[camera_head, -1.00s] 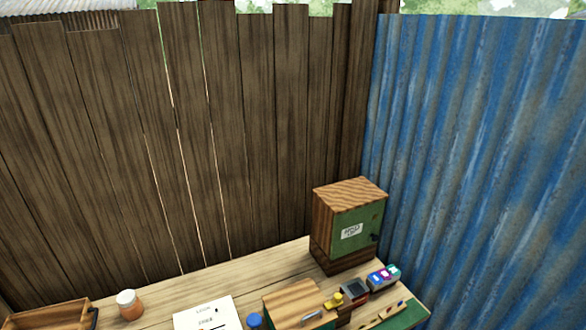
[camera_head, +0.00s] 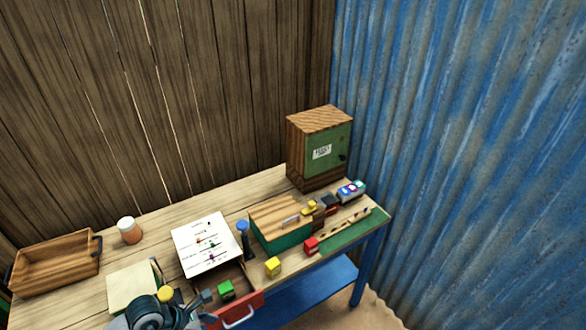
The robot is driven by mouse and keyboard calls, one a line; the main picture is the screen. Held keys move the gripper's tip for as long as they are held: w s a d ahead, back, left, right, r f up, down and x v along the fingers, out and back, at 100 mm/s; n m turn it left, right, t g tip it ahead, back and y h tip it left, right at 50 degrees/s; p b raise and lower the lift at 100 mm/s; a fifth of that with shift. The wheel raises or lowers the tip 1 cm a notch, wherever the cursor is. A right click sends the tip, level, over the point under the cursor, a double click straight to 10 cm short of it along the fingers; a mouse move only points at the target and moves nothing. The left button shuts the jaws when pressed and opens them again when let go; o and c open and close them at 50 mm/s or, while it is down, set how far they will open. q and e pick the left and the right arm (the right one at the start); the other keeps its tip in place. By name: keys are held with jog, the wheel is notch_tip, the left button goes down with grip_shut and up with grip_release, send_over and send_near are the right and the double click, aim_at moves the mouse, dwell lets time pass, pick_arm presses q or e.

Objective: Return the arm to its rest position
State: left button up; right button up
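A dark grey gripper (camera_head: 195,308), most likely my left one, shows at the bottom edge, left of centre. Its fingers point right, beside an open drawer with a red front (camera_head: 250,309). The view cuts it off, and I cannot tell whether it is open or shut. A small yellow piece (camera_head: 166,294) shows just above it; I cannot tell whether they touch. A green cube (camera_head: 226,289) is at the drawer, close to the fingers. My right gripper is not in view.
The wooden table (camera_head: 165,220) holds a tray (camera_head: 57,262), a jar (camera_head: 130,231), a paper sheet (camera_head: 190,240), a green-sided box (camera_head: 283,236) and a cabinet (camera_head: 303,155). A yellow cube (camera_head: 272,266) and a red cube (camera_head: 311,246) are near the front. A blue metal wall (camera_head: 450,150) stands at right.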

pick_arm(q)
jog(key=d+r+n+t+h, duration=0.4)
jog(key=d+r+n+h, duration=0.2)
jog(key=d+r+h, duration=0.55)
jog(key=w+a+r+n+t+y, duration=0.35)
jog(key=w+r+n+t, duration=0.2)
jog(key=n+t, duration=0.55)
jog(key=a+f+n+g+y, duration=0.2)
jog(key=a+f+n+y, duration=0.6)
jog(key=n, duration=0.4)
jog(key=a+f+n+g+y, duration=0.1)
jog(key=a+f+n+y, duration=0.5)
jog(key=f+n+y, duration=0.5)
jog(key=s+d+f+n+g+h, duration=0.3)
jog(key=s+f+g, duration=0.35)
jog(key=s, duration=0.25)
jog(key=s+d+f+n+g+h, duration=0.25)
jog(key=s+f+g, duration=0.25)
jog(key=s+f, duration=0.6)
jog(key=f, duration=2.4)
jog(key=s+a+f+g, duration=0.2)
jog(key=s+a+f, duration=0.1)
jog(key=s+f, duration=1.1)
jog(key=s+y, duration=0.1)
jog(key=s, duration=0.1)
jog(key=shift+s+f, duration=0.25)
jog(key=shift+s, duration=0.1)
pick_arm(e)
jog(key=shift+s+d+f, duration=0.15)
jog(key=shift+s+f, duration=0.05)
